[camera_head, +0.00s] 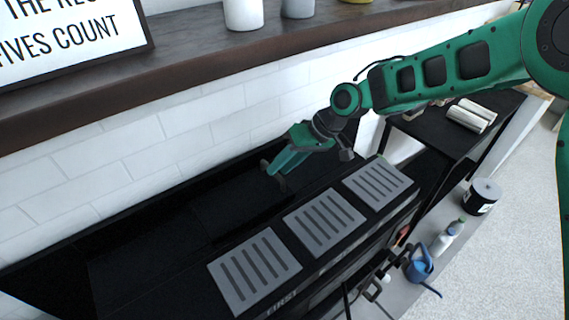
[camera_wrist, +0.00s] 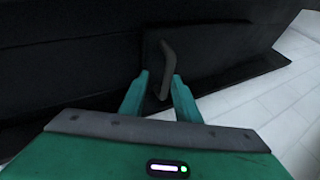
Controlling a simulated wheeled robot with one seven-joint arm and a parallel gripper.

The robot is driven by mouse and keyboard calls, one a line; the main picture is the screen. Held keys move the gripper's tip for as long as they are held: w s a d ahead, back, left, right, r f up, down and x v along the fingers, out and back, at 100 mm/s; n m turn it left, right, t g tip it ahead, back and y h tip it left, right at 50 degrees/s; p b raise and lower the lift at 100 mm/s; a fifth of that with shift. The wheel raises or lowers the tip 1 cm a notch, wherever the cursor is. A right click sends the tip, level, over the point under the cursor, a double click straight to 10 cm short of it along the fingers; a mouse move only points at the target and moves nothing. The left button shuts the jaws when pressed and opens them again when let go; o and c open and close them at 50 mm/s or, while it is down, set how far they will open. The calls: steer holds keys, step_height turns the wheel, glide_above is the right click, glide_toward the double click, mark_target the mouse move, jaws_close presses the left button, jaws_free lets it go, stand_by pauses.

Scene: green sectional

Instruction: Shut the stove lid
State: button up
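The black stove (camera_head: 196,297) runs along the tiled wall, with three grey slotted plates (camera_head: 323,222) on its front part. A long dark panel (camera_head: 140,235), which looks like the stove lid, stands behind them along the wall. Its exact tilt is hard to tell, dark on dark. In the wrist view the dark panel (camera_wrist: 75,65) carries a bar handle (camera_wrist: 167,52). My gripper (camera_head: 273,175) is over the back of the stove, near the panel. In the wrist view my gripper (camera_wrist: 160,78) is open, its fingertips either side of the handle's line. I cannot tell whether they touch it.
A wooden shelf (camera_head: 190,50) with a sign (camera_head: 65,30) and white cups (camera_head: 243,14) hangs above the stove. A black side table (camera_head: 440,125) with rolled towels (camera_head: 470,115) stands right. Bottles (camera_head: 447,238) and a black canister (camera_head: 483,197) sit lower down.

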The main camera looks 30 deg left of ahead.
steer(key=shift+w+d+r, duration=0.1)
steer(key=shift+d+r, duration=0.1)
steer(key=shift+r, duration=0.35)
steer(key=v, duration=0.9)
steer(key=shift+w+d, duration=0.2)
steer(key=shift+d, duration=0.1)
steer(key=shift+r, duration=0.15)
